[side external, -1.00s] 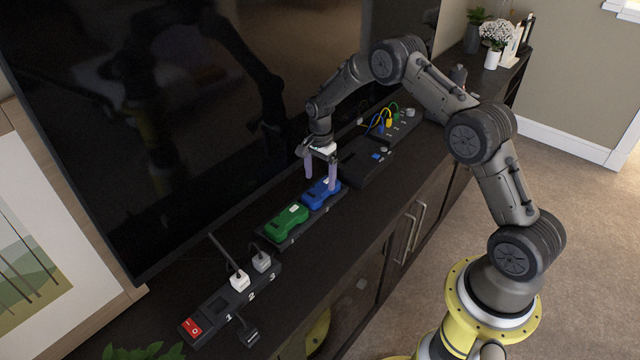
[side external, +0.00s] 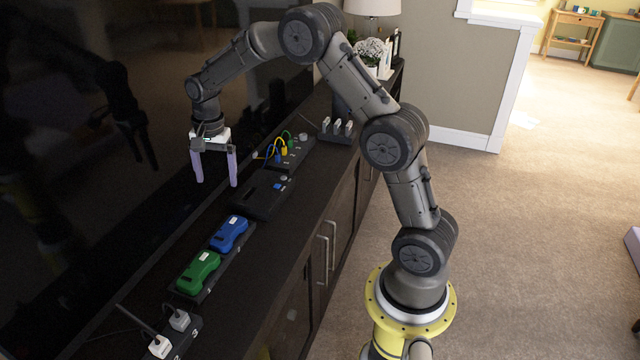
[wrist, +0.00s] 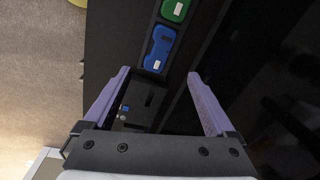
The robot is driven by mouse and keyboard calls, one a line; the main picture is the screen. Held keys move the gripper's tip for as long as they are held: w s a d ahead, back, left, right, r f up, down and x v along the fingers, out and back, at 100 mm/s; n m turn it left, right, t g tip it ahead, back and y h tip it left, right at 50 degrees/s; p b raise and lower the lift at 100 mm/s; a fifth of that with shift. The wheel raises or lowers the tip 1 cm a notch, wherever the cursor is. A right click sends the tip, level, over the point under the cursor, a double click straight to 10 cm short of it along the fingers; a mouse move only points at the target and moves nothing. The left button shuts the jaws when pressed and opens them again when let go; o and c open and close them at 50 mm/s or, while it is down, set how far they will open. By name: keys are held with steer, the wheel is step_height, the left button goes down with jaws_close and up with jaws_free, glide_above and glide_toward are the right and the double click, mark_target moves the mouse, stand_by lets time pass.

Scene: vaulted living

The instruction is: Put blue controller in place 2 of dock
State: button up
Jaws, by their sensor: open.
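The blue controller (side external: 229,233) lies flat in the black dock (side external: 222,267), directly beyond the green controller (side external: 198,271). The place numbers on the dock are too small to read for certain. In the wrist view, the blue controller (wrist: 159,48) shows above the middle, between and beyond the fingertips, with the green controller (wrist: 175,8) at the top edge. My gripper (side external: 217,184) is open and empty, with its two purple fingers pointing down. It hangs above the cabinet, apart from the blue controller and higher than it.
A black box with a blue button (side external: 262,194) sits beyond the dock. Further back is a panel with coloured cables (side external: 288,150). A power strip with white plugs (side external: 161,346) lies at the near end. A large dark TV screen (side external: 90,170) stands along the left.

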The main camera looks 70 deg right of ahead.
steer(key=s+a+r+n+t, duration=0.1)
steer(key=s+a+r+n, duration=0.3)
steer(key=s+r, duration=0.35)
steer(key=s+a+r+n+t, duration=0.1)
steer(key=s+a+r+n, duration=0.2)
steer(key=s+r, duration=0.4)
steer(key=s+a+f+n+t, duration=0.1)
steer(key=s+n, duration=0.3)
steer(key=s, duration=0.4)
steer(key=s+a+f+n+t, duration=0.1)
steer(key=s+n, duration=0.3)
steer(key=s, duration=0.5)
steer(key=shift+s+a+t, duration=0.25)
steer(key=shift+a+t, duration=0.05)
steer(key=shift+a, duration=0.6)
